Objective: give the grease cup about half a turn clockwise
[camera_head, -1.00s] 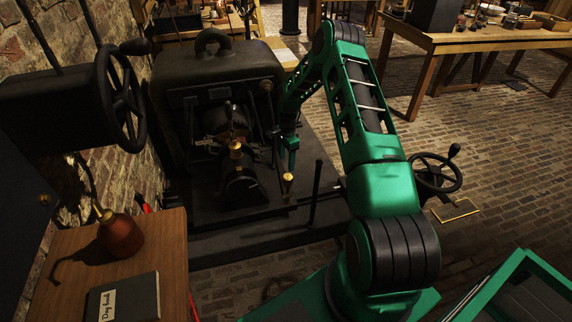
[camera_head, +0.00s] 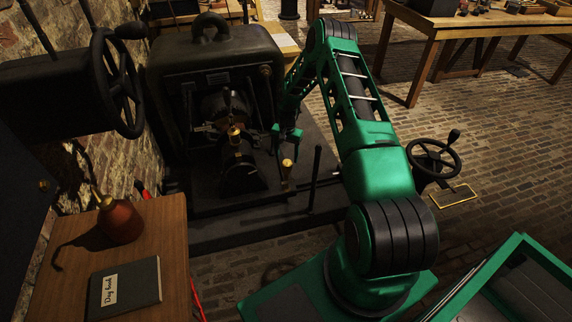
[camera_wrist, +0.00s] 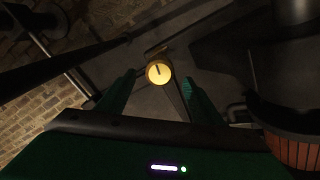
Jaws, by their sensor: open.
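The grease cup (camera_head: 287,163) is a small brass cup on a stem, standing at the right front of the dark machine (camera_head: 215,70). In the wrist view its round yellow top (camera_wrist: 159,72) shows a dark line running nearly up and down the picture. My gripper (camera_head: 286,141) is open and points down, above the cup in the head view. In the wrist view my gripper (camera_wrist: 159,80) has one finger on each side of the cup, with clear gaps; neither finger touches it. I cannot tell the exact height between fingertips and cup.
A dark upright lever (camera_head: 315,175) stands just right of the cup. Another brass fitting (camera_head: 235,135) sits on the machine to the left. A black handwheel (camera_head: 433,160) is at the right. A wooden stand (camera_head: 165,235) with a copper oil can (camera_head: 120,222) is at the front left.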

